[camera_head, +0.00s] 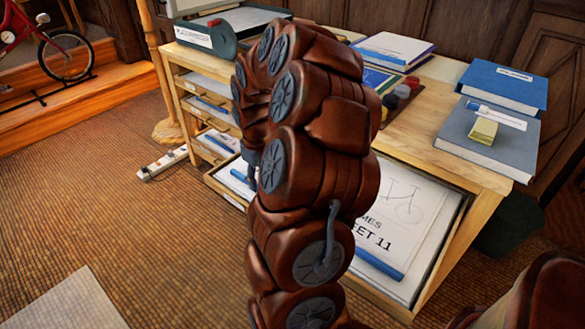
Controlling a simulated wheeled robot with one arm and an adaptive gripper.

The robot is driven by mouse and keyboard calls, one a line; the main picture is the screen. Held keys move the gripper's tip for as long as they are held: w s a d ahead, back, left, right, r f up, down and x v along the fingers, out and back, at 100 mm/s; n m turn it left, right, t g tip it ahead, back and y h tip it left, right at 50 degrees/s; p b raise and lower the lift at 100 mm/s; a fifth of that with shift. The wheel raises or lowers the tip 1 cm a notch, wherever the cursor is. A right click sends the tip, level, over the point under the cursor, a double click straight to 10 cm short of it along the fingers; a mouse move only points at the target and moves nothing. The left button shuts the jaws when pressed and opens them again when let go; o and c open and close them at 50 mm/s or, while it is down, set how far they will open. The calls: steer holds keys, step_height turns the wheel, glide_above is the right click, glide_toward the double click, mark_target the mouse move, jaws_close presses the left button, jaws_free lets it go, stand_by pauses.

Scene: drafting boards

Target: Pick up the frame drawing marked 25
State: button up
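A drafting cabinet (486,182) of pale wood stands across the middle and right. In a pulled-out drawer at its right lies a white sheet (428,212) with a bicycle frame drawing; its visible text ends in "MES" and "EET 11". A blue strip (380,263) lies along the sheet's front edge. I see no drawing marked 25. My brown arm stands in front of the cabinet and hides its middle and part of the drawer. My gripper cannot be made out.
Shallow drawers (208,107) with papers are on the cabinet's left. A power strip (162,163) lies on the floor. The left carpet is mostly clear.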

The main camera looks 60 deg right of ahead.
step_height(320, 180, down, 2)
steer(key=shift+f, duration=0.25)
jaws_close()
stand_by(0.3)
